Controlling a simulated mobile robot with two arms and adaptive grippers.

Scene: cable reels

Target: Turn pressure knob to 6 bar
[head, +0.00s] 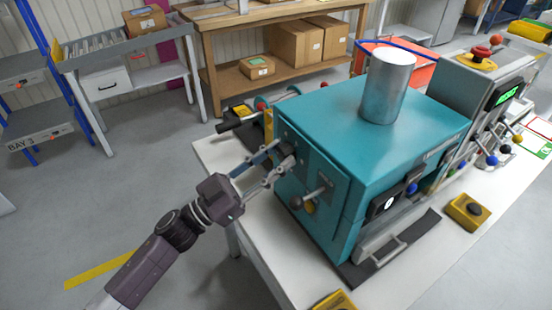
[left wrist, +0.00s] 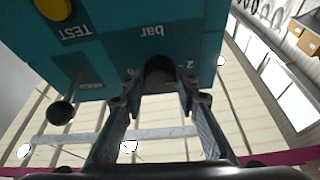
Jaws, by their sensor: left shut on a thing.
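The teal machine (head: 375,125) stands on a white table. My left gripper (head: 274,165) reaches its left side panel and is shut on the dark pressure knob (left wrist: 159,71). In the left wrist view the two fingers are on either side of the knob. The panel there shows upside-down lettering "bar" and "TEST" and a "2" beside the knob. The other scale marks and the pointer are hidden or too small to read. My right gripper is in neither view.
On the same panel are a dark ball-ended lever (head: 297,202) and a yellow button (left wrist: 53,8). A metal cylinder (head: 388,86) stands on the machine top. Floor left of the table is clear.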

